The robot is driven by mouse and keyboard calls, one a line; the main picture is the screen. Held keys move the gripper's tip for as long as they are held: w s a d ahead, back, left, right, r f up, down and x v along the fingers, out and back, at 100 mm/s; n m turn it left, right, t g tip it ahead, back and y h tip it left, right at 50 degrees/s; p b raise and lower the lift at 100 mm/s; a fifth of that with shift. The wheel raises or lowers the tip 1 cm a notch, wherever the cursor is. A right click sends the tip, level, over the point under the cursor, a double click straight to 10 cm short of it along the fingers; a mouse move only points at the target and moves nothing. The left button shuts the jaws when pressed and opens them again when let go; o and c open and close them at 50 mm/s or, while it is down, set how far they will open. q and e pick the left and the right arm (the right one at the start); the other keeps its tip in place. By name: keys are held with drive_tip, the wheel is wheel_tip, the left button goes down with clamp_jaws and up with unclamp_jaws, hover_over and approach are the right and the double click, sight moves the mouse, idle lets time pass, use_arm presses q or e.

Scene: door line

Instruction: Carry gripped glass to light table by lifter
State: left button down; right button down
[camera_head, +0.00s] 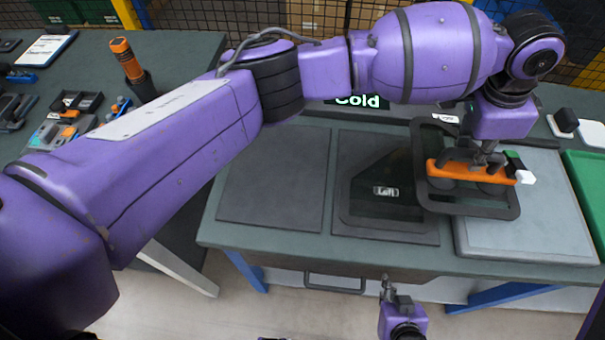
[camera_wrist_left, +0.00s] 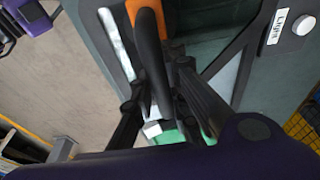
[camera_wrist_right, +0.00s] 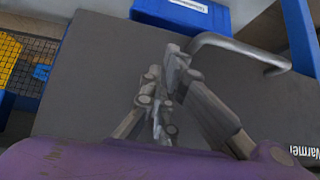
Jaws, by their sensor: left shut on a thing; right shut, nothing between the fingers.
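My left gripper (camera_head: 487,155) is shut on the orange lifter (camera_head: 465,172). The lifter lies across a dark-rimmed, clear glass (camera_head: 436,125) with rounded corners, its dark cups against the pane. The glass overlaps the left part of the pale light table (camera_head: 545,215) and the edge of a dark mat; its height above them is hard to tell. In the left wrist view, the lifter's orange body (camera_wrist_left: 147,8) shows beyond the fingers (camera_wrist_left: 165,105). My right gripper (camera_head: 387,288) is shut and empty in front of the table; its fingers (camera_wrist_right: 165,105) show in the right wrist view.
A second dark-edged glass marked "Left" (camera_head: 360,205) lies on the middle mat. The left mat (camera_head: 270,190) is bare. A green tray (camera_head: 590,180) stands right of the light table. A drawer handle (camera_head: 335,285) projects at the front. A side bench (camera_head: 185,50) holds tools.

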use_arm(q)
drive_tip(key=shift+r, duration=0.15)
